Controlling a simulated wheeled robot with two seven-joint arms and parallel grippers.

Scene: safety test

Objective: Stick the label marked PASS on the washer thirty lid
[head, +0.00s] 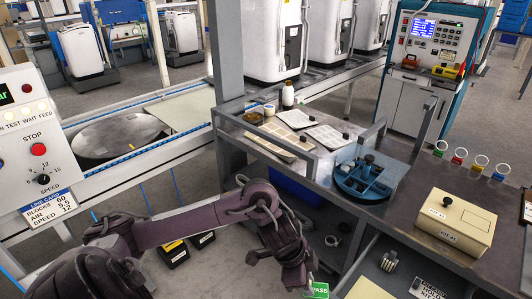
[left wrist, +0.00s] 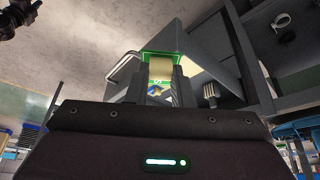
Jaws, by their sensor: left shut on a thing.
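My left gripper (head: 306,284) is low at the bottom of the head view, in front of the workbench. It is shut on a green label marked PASS (head: 319,290). In the left wrist view the label (left wrist: 160,56) shows as a green-edged piece at the fingertips (left wrist: 160,84). White washers stand in a row on the line behind the bench: a near one (head: 272,40), a middle one (head: 325,30) and a farther one (head: 370,22). I cannot read their numbers or tell which is washer thirty. My right gripper is not in view.
The bench (head: 420,190) carries label sheets (head: 325,136), a blue fixture (head: 364,180), a cream box (head: 452,222) and several coloured cups. A grey post (head: 226,50) and rails stand between bench and line. A control panel (head: 38,150) is at left.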

